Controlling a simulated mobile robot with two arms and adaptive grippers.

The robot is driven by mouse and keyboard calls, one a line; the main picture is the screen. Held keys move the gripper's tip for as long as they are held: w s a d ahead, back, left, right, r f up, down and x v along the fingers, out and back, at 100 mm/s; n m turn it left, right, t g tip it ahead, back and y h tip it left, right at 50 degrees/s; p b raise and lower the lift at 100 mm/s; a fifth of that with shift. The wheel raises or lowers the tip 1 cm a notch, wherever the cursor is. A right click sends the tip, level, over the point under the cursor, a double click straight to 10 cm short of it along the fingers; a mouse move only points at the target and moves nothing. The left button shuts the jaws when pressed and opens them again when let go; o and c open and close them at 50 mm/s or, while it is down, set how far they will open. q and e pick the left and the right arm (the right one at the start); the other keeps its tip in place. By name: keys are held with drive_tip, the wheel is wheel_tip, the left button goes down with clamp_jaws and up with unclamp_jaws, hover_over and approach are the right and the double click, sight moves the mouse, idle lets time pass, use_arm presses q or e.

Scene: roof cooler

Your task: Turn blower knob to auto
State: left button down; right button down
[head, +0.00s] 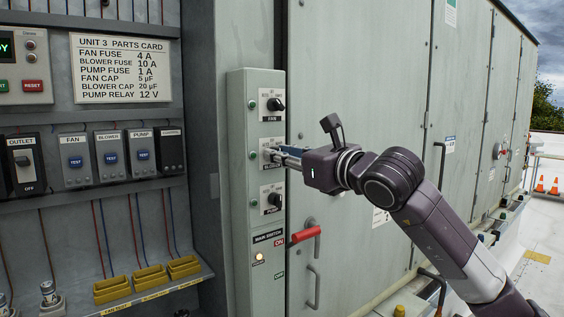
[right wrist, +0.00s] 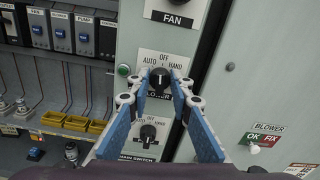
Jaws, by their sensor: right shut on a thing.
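The blower knob (right wrist: 159,82) is black and round with a white line, on a white plate marked AUTO at left, OFF at top and HAND at right. Its line points up, toward OFF. My right gripper (right wrist: 160,88) is shut on the knob, with a blue-padded finger on each side. In the head view my right gripper (head: 277,156) reaches the middle of the narrow control panel (head: 241,170) from the right and hides most of the knob. My left gripper is not in view.
The fan knob (head: 276,104) is above and the pump knob (head: 274,200) below, close to my fingers. A red main switch handle (head: 306,234) juts out lower down. Fuse holders (head: 108,158) and yellow bins (head: 150,278) are at left. Flat cabinet doors (head: 355,100) stand at right.

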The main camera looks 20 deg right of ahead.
drive_tip(key=n+b, duration=0.5)
drive_tip(key=n, duration=0.2)
drive_tip(key=shift+a+n, duration=0.1)
drive_tip(key=shift+n, duration=0.2)
idle(0.5)
drive_tip(key=c, duration=1.7)
unclamp_jaws()
drive_tip(key=shift+c, duration=0.2)
drive_tip(key=shift+s, duration=0.1)
drive_tip(key=v, duration=1.2)
